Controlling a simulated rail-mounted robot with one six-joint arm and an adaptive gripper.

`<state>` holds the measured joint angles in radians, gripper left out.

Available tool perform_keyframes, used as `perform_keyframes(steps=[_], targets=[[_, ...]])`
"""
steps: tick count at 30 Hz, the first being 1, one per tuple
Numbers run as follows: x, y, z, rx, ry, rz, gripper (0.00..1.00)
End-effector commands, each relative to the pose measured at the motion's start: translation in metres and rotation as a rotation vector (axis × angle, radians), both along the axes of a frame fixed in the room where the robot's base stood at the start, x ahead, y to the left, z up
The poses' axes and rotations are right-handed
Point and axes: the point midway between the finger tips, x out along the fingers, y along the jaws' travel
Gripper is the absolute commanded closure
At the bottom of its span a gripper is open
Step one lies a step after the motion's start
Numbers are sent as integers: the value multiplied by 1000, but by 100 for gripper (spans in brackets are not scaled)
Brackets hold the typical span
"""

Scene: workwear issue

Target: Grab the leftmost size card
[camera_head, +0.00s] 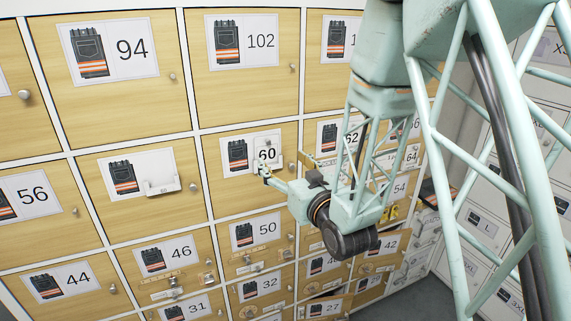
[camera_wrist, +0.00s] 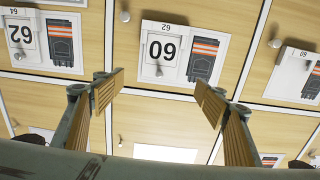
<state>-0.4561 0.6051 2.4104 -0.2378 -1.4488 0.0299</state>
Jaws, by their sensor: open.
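A white card reading 60 (camera_head: 267,154) sits in a clear-looking holder on a wooden locker door, beside a trouser picture. In the wrist view, which is upside down, the 60 card (camera_wrist: 162,49) is ahead of my gripper, roughly centred between the fingers. A 62 card (camera_head: 350,138) is on the door to its right; it also shows at the wrist view's left (camera_wrist: 20,33). The door left of 60 has a white holder (camera_head: 160,186) with no number visible. My gripper (camera_head: 284,166) is open and empty in front of the 60 door; in the wrist view its fingertips (camera_wrist: 160,78) are wide apart.
Printed labels such as 94 (camera_head: 131,46), 102 (camera_head: 260,41) and 56 (camera_head: 33,194) mark other doors. Small round knobs (camera_head: 173,76) stick out from the doors. Lower doors carry small fittings (camera_head: 176,291). Grey-white lockers (camera_head: 487,225) stand at the right.

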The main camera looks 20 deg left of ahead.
Motion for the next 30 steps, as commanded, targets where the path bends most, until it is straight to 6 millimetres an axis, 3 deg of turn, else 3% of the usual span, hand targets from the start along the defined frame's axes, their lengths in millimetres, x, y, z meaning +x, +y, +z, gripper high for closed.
perform_keyframes(steps=[30], targets=[[85, 71, 1, -1, -1, 0, 34]])
